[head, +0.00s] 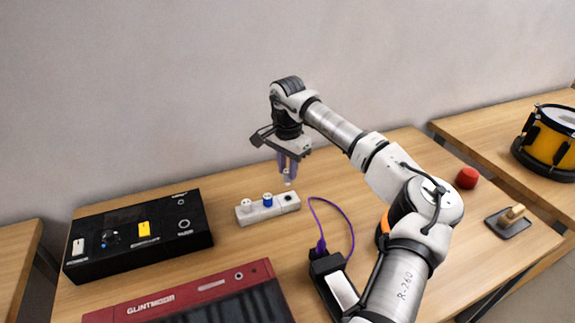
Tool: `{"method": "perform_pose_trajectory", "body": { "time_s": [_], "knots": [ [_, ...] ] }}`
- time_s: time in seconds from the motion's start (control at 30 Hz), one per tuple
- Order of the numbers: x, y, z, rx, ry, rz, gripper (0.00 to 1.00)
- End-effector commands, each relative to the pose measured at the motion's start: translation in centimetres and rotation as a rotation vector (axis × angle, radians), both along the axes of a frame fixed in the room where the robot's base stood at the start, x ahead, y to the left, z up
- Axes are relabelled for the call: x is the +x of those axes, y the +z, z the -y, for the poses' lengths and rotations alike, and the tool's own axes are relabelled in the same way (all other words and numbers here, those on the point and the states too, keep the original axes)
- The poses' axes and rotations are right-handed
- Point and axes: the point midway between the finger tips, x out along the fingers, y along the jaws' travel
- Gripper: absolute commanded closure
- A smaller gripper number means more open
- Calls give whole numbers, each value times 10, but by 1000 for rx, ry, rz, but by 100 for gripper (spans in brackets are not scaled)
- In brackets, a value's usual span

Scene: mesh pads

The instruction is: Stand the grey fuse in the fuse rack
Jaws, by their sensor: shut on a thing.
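My gripper (288,172) points down above the right end of the fuse rack and is shut on the grey fuse (288,182). Only the pale lower end of the fuse shows below the fingers; the rest is hidden between them. The fuse hangs roughly upright, apart from the rack. The fuse rack (256,217) is a pale grey block on the table. A whitish fuse (246,203) stands in its left place and a blue fuse (267,199) in its middle place. The right place shows a dark open hole.
A black device (150,254) lies left of the rack, and a red keyboard (200,289) lies in front. A purple cable (349,222) loops right of the rack to a black box (323,264). A red object (467,177) and a drum (553,137) are farther right.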

Motion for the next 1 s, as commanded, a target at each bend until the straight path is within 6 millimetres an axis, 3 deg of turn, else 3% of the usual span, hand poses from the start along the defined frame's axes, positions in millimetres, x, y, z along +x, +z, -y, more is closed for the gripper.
{"method": "perform_pose_trajectory", "body": {
  "time_s": [0.4,1.0],
  "knots": [
    [0,-39,0,-1,0,1,100],
    [0,-40,0,-1,0,1,100]
  ]
}}
